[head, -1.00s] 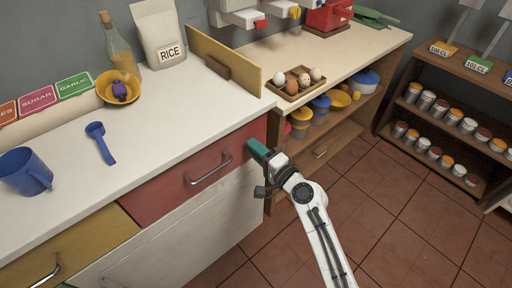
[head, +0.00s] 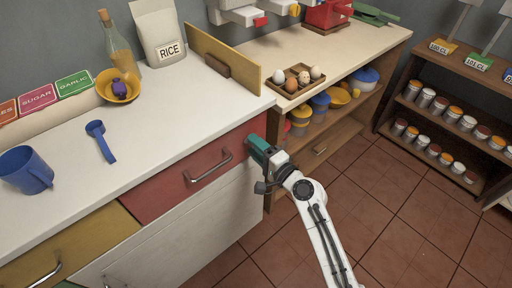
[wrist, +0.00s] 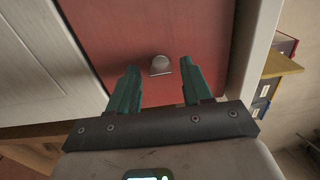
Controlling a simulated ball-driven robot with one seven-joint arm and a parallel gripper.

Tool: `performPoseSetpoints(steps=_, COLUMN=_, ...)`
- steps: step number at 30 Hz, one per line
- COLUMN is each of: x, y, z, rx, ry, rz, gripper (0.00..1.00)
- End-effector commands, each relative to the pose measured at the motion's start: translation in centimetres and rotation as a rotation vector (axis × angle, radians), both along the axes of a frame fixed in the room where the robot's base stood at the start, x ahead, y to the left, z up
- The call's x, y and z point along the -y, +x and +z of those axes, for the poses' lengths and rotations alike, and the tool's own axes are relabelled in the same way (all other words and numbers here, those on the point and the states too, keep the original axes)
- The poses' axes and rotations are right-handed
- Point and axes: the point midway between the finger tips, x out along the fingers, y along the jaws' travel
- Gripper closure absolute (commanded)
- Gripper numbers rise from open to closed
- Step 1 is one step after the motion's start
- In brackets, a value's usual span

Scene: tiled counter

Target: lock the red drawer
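The red drawer (head: 170,184) is shut under the white counter and has a metal bar handle (head: 208,168). In the wrist view its red front (wrist: 150,30) fills the middle. A small rounded metal knob, which looks like the lock (wrist: 160,66), sticks out from that front. My gripper (head: 253,146) is at the drawer's right end, right of the handle. In the wrist view the gripper's green fingers (wrist: 157,80) are apart, one on each side of the knob, with gaps between them and it. The knob is hidden in the head view.
A yellow drawer (head: 75,245) is left of the red one, and a white door (head: 185,240) is below. An open shelf with bowls (head: 320,108) is right of my gripper. An egg tray (head: 285,86) sits above it. The tiled floor (head: 390,210) is clear.

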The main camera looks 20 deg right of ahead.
Motion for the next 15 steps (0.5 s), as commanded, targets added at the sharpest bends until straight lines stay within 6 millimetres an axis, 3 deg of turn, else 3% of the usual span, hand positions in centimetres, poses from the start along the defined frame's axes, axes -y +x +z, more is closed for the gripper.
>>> performPoseSetpoints(steps=9, x=0.0, y=-0.2, z=0.0, rx=0.001, ry=-0.001, rz=0.001, gripper=0.47)
performPoseSetpoints(steps=15, x=0.8, y=-2.6, z=-0.1, rx=-0.002, ry=-0.002, rz=0.0, gripper=0.47)
